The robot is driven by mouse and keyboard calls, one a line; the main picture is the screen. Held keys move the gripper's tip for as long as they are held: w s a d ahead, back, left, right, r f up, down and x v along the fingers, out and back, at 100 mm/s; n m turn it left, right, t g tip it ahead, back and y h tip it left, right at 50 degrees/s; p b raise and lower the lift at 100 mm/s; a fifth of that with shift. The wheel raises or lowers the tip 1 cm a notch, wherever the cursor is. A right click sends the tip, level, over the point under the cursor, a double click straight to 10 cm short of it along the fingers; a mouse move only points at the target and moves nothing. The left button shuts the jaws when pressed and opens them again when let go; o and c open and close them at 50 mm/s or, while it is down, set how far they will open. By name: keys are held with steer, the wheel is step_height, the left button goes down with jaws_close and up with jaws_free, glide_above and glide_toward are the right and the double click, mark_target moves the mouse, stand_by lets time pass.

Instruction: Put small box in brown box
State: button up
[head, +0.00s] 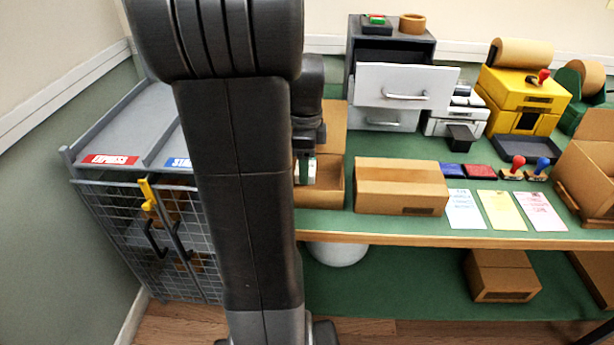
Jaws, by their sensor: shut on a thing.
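An open brown box (322,194) stands on the green table, partly hidden behind my arm. Its raised back flap (334,122) shows to the right of my arm. My gripper (307,158) points down over the open top of this box. It is shut on a small white and green box (299,173), mostly hidden by my arm and the gripper. I cannot tell whether the small box touches the inside of the brown box.
A closed brown carton (401,186) lies just right of the open box. Further right are ink pads (480,172), stamps (514,166), paper slips (500,210) and another open carton (590,165). A drawer cabinet (390,90) stands behind. A wire cage (115,225) is at left.

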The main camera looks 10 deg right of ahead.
steer(key=shift+f, duration=1.95)
steer(key=shift+f+b, duration=0.15)
steer(key=shift+b, duration=0.15)
steer(key=o, duration=0.7)
step_height(320, 180, up, 12)
steer(key=shift+r+p, duration=0.15)
steer(key=shift+p, duration=0.75)
